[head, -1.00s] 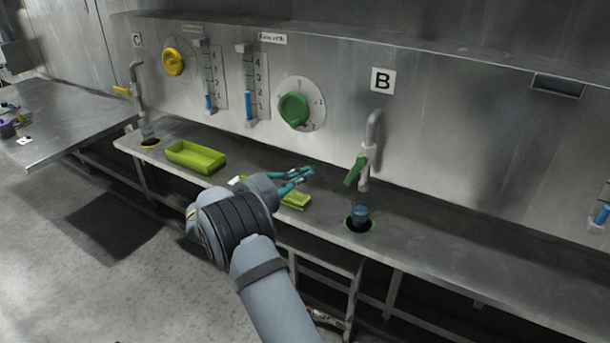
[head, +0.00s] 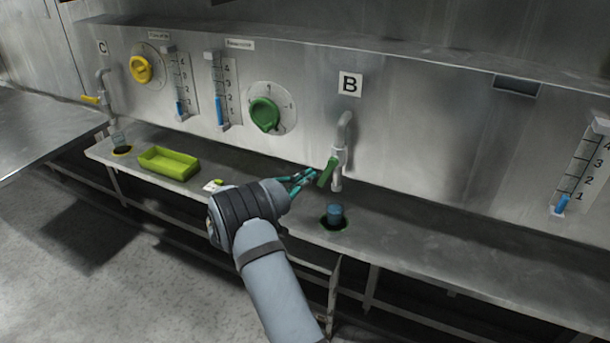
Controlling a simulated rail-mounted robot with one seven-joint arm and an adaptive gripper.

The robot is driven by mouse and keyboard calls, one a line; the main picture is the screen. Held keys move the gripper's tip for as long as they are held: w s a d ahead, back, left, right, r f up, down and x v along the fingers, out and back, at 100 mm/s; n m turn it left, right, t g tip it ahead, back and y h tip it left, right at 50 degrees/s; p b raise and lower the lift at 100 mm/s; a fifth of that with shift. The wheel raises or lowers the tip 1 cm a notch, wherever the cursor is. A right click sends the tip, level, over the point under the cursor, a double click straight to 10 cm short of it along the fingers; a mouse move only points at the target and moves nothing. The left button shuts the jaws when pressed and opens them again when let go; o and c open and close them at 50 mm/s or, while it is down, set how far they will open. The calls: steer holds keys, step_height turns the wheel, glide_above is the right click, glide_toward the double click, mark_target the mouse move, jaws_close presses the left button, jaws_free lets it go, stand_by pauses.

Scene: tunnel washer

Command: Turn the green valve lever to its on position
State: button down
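The green valve lever (head: 327,171) sits on the grey tap (head: 341,145) under the sign B. It slants down and to the left from the tap's body. My gripper (head: 309,178), with teal fingers, is just left of the lever. Its fingers look spread apart with nothing between them. I cannot tell whether a fingertip touches the lever. A blue cup (head: 334,213) stands below the tap in a green-rimmed hole in the shelf (head: 420,233).
A round green dial (head: 265,114) and gauges with blue markers are on the wall to the left. A yellow-green tray (head: 168,163) lies on the shelf. A second tap with a yellow lever (head: 91,100) is at the far left. The shelf right of the cup is clear.

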mark_target(319, 182)
steer(key=d+f+n, duration=0.1)
steer(key=n, duration=0.1)
steer(key=s+d+f+n+h+b, duration=0.1)
steer(key=n, duration=0.1)
steer(key=shift+s+f+t, duration=0.15)
steer(key=shift+t, duration=0.15)
steer(key=shift+d, duration=0.1)
